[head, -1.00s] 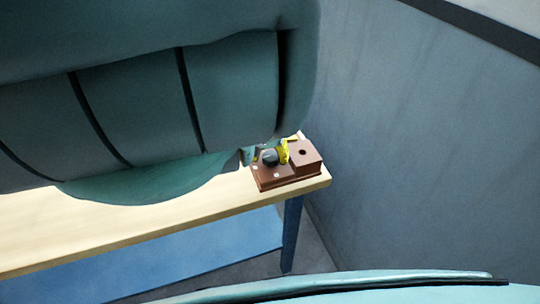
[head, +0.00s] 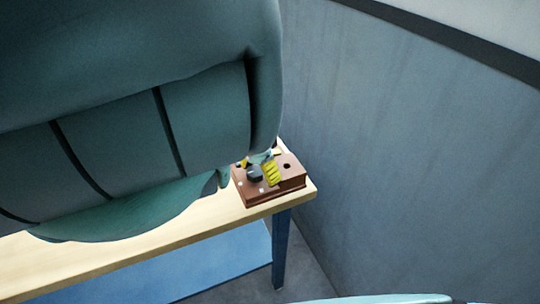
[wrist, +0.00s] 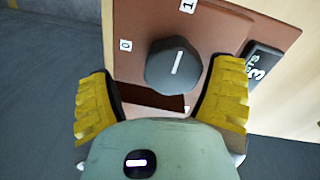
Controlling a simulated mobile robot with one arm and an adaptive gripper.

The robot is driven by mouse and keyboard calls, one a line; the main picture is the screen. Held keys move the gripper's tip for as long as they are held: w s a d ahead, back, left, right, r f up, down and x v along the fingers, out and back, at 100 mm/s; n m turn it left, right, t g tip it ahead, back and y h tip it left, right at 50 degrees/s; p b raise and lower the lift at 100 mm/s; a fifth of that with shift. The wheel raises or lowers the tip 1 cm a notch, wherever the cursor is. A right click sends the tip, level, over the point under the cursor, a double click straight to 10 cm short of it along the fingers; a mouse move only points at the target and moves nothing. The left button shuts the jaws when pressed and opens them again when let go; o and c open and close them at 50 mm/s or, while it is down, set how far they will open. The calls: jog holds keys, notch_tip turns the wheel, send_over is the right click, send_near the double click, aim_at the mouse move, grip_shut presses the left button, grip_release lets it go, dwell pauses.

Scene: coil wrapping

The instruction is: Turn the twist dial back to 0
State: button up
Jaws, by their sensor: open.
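The twist dial (wrist: 172,66) is a dark grey knob with a white pointer line, on a brown box (wrist: 222,30). In the wrist view the line aims up and slightly right, toward the "1" label (wrist: 187,6). The "0" label (wrist: 125,45) is to the dial's upper left. My gripper (wrist: 162,80) is open, with one yellow finger on each side of the dial and visible gaps between. In the head view the dial (head: 254,173) sits beside a yellow finger of my gripper (head: 257,168). My arm hides part of the box there.
The box stands at the right end of a light wooden table (head: 150,243). A grey-blue wall (head: 400,150) rises close behind and right of it. A black panel with white characters (wrist: 262,64) is to the dial's right in the wrist view.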

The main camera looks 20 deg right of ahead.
aim_at(254, 168)
jog(key=m, duration=0.1)
jog(key=a+m, duration=0.1)
jog(key=shift+w+a+m, duration=0.15)
jog(key=shift+w+m, duration=0.15)
jog(key=shift+w, duration=0.1)
jog(key=m, duration=0.3)
jog(key=shift+m+b, duration=0.3)
jog(key=shift+m, duration=0.1)
jog(key=m, duration=0.2)
jog(key=shift+m+y, duration=0.3)
jog(key=shift+w+a+r+m, duration=0.1)
jog(key=shift+r+m, duration=0.1)
jog(key=shift+m, duration=0.3)
notch_tip(254, 168, up, 16)
jog(key=p, duration=0.4)
jog(key=w+d+r+n+h+b, duration=0.1)
jog(key=d+r+n+h, duration=0.1)
jog(key=d, duration=0.6)
jog(key=w+d+r+n+t+h+b, duration=0.1)
jog(key=d+h, duration=0.3)
jog(key=d, duration=0.4)
jog(key=shift+w+d+r+n, duration=0.35)
jog(key=shift+w+r+n, duration=0.1)
jog(key=shift+r, duration=0.15)
